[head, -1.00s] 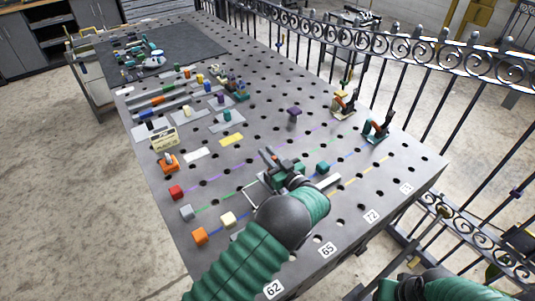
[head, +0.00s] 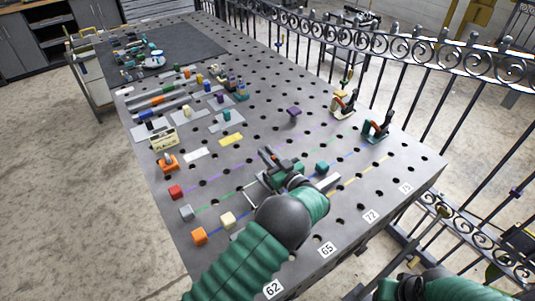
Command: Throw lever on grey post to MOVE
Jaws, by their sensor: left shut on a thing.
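My left gripper (head: 270,157) is over the near middle of the perforated grey table (head: 205,215), its arm coming up from the bottom. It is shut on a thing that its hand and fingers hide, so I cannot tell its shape. A pale grey bar or plate edge (head: 328,183) shows just right of the hand. I cannot make out the lever, its grey post or a MOVE label.
Red (head: 176,191), grey (head: 187,212), orange (head: 199,236) and cream (head: 228,219) blocks lie left of the hand; a teal block (head: 322,167) lies right. Clamps (head: 377,130) stand near the right edge. An iron railing (head: 430,60) runs behind. Bare table lies toward the right corner.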

